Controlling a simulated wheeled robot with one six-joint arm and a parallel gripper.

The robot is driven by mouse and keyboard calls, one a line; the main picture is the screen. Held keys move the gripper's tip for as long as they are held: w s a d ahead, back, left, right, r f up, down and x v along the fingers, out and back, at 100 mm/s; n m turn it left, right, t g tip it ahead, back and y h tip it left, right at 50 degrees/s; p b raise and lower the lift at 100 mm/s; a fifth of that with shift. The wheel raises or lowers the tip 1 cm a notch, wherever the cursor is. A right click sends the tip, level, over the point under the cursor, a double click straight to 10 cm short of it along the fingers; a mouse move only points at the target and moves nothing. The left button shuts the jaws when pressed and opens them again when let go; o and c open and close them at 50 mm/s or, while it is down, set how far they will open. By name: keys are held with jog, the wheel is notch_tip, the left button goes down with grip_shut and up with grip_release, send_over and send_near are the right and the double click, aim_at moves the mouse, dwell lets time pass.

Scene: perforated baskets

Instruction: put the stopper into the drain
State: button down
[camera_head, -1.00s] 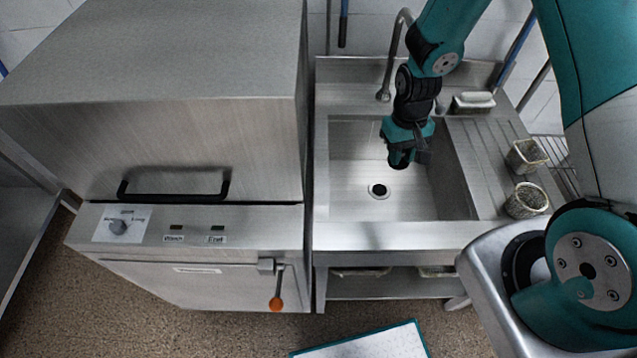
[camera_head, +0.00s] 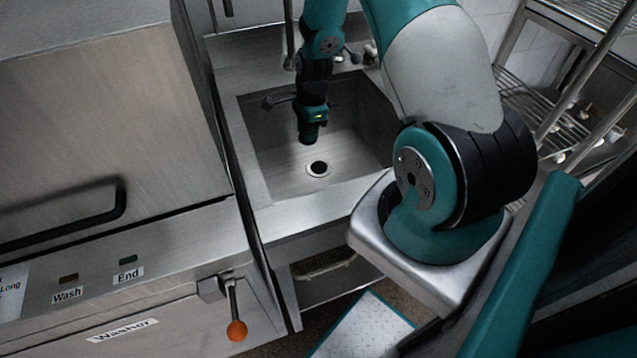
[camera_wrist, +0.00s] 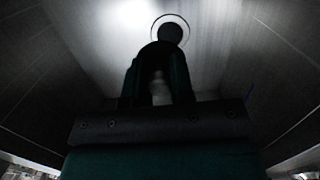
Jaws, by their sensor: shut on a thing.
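The drain (camera_head: 318,168) is a dark round hole with a pale ring in the floor of the steel sink. My gripper (camera_head: 309,138) points down inside the sink, a little above and behind the drain in the head view. In the wrist view my gripper (camera_wrist: 160,75) is shut on the stopper (camera_wrist: 159,88), which shows as a pale piece between the two dark fingers; its lower end is too dark to make out. The drain (camera_wrist: 172,30) shows just beyond the fingertips, slightly right, its ring partly covered. The stopper is hidden in the head view.
The steel sink (camera_head: 265,185) has walls on all sides of my gripper. A faucet stands behind it. A washer with a black handle (camera_head: 75,222) and an orange-knobbed lever (camera_head: 237,330) stands at left. Wire shelves (camera_head: 550,115) are at right. The sink floor around the drain looks clear.

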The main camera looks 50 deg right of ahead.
jog(key=d+f+m+b, duration=0.2)
jog(key=d+f+m, duration=0.2)
jog(key=m, duration=0.1)
send_over(318, 168)
notch_tip(318, 168, down, 5)
jog(key=shift+s+d+r, duration=0.15)
jog(key=shift+f, duration=2.4)
jog(key=shift+f, duration=0.15)
jog(key=c, duration=1)
grip_release()
notch_tip(318, 168, up, 12)
jog(key=s, duration=0.1)
jog(key=shift+d, duration=0.45)
